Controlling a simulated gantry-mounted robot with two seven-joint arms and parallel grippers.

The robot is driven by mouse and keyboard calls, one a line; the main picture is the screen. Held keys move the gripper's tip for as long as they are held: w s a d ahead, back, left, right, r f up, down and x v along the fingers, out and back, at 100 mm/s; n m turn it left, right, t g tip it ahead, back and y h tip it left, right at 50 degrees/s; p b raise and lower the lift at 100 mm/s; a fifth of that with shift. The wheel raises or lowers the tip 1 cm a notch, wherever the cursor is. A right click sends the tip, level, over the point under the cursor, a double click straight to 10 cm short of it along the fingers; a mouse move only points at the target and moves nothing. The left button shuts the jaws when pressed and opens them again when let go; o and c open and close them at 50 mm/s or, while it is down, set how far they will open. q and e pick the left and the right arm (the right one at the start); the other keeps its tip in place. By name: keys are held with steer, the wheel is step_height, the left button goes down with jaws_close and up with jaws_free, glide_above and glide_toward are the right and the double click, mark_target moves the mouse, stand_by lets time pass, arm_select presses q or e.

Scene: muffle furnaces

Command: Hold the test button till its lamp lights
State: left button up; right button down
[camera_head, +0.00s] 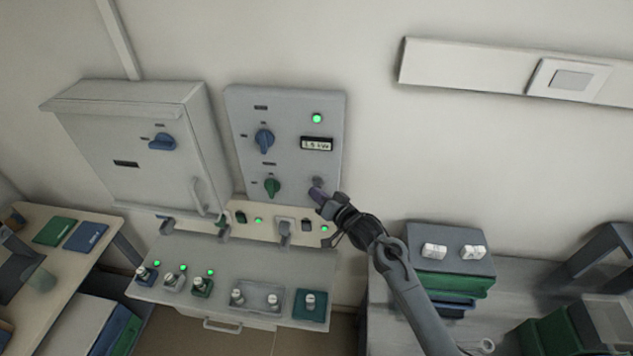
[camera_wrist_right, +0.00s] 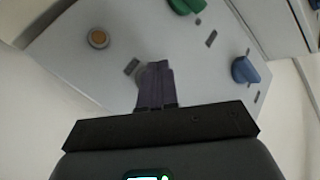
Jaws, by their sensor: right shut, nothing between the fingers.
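The grey wall panel (camera_head: 291,105) carries a lit green lamp (camera_head: 317,118), a small display, a blue knob and a green knob. My right gripper (camera_head: 317,193) is shut and empty, with its tips at the panel's lower right. In the right wrist view its dark fingers (camera_wrist_right: 156,78) overlap a round grey part (camera_wrist_right: 142,76), likely the test button. I cannot tell whether they touch or press it. A dull amber disc (camera_wrist_right: 98,39), seemingly unlit, sits beside the fingers on the panel. The head view hides this disc behind the gripper. My left gripper is not in view.
The blue knob (camera_head: 264,140) and green knob (camera_head: 272,187) stick out left of my right gripper. A grey cabinet (camera_head: 130,150) hangs further left. Below is a sloped console (camera_head: 205,250) with several small fittings. Stacked boxes (camera_head: 450,240) stand right of my forearm.

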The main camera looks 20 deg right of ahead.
steer(key=s+a+p, duration=0.1)
steer(key=s+p, duration=0.1)
steer(key=s+a+p, duration=0.1)
steer(key=s+p, duration=0.1)
steer(key=shift+s+a, duration=0.2)
stand_by(0.5)
stand_by(0.3)
